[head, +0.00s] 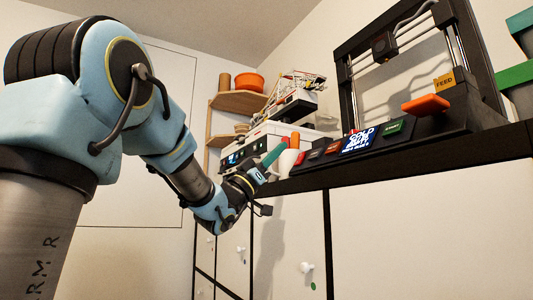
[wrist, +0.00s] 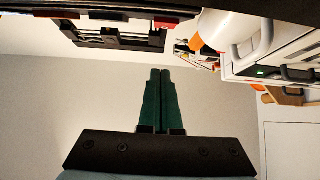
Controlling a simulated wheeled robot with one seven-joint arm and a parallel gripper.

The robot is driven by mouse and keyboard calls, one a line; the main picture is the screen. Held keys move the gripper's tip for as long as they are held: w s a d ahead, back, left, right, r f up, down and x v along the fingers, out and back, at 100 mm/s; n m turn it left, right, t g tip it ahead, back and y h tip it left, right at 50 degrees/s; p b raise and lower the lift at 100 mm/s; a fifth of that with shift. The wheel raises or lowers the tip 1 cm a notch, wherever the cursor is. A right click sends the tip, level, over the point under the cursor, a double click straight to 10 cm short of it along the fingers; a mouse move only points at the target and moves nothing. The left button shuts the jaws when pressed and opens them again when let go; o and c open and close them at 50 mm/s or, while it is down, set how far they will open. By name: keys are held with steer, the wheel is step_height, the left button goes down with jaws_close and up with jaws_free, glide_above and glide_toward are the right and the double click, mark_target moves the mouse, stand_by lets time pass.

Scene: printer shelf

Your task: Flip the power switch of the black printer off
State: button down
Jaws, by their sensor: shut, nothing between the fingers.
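The black printer (head: 462,115) stands on the shelf at the right in the head view, with a tall open frame. Its sloped front panel carries a lit screen (head: 357,140), a green button (head: 393,128) and red controls (head: 332,149) towards its left end. The lettering on the red controls is too small to read, so I cannot tell which is the power switch or its position. My gripper (head: 274,153) is shut and empty, in front of the shelf edge, left of the panel. In the wrist view its green fingers (wrist: 160,100) are together, touching nothing visible.
A white printer (head: 262,140) stands further back on the left. A white mug (head: 287,163) and an orange item (head: 295,140) sit near my fingers. An orange lever (head: 426,104) juts from the black printer. White cabinets (head: 420,230) lie below the dark shelf edge.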

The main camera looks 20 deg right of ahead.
mark_target(294, 171)
steer(key=d, duration=0.1)
steer(key=d+f+p, duration=0.1)
steer(key=d, duration=0.2)
steer(key=shift+w+f+p, duration=0.15)
steer(key=shift+w+p, duration=0.2)
steer(key=shift+p, duration=0.05)
steer(key=shift+d+f, duration=0.1)
steer(key=b, duration=0.2)
steer(key=shift+d+f+b, duration=0.2)
steer(key=shift+f+b, duration=0.1)
steer(key=shift+b, duration=0.1)
steer(key=shift+w+d+r, duration=0.1)
steer(key=shift+r, duration=0.25)
